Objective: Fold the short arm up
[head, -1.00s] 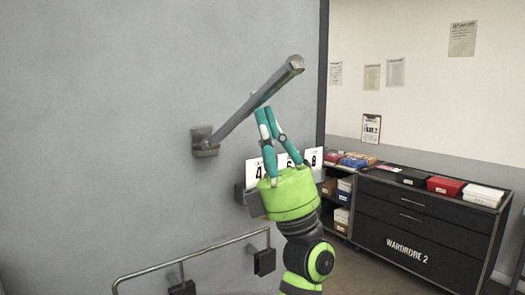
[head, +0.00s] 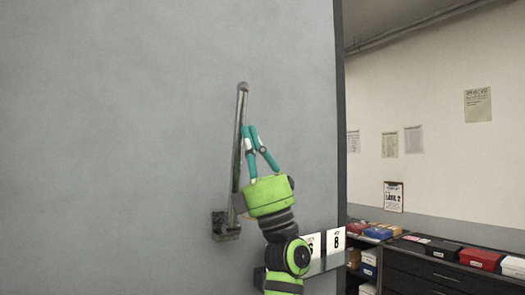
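The short arm (head: 238,150) is a grey metal bar hinged at a bracket (head: 226,226) on the grey wall. It stands nearly upright, its free end at the top. The bar is not between the fingers. My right gripper is out of view.
White number cards (head: 336,242) stand in a holder at the lower right of the wall. The wall's dark edge (head: 341,120) is to the right. Beyond it are a dark cabinet (head: 440,275) with several boxes and papers on a far wall. The wall around the bar is clear.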

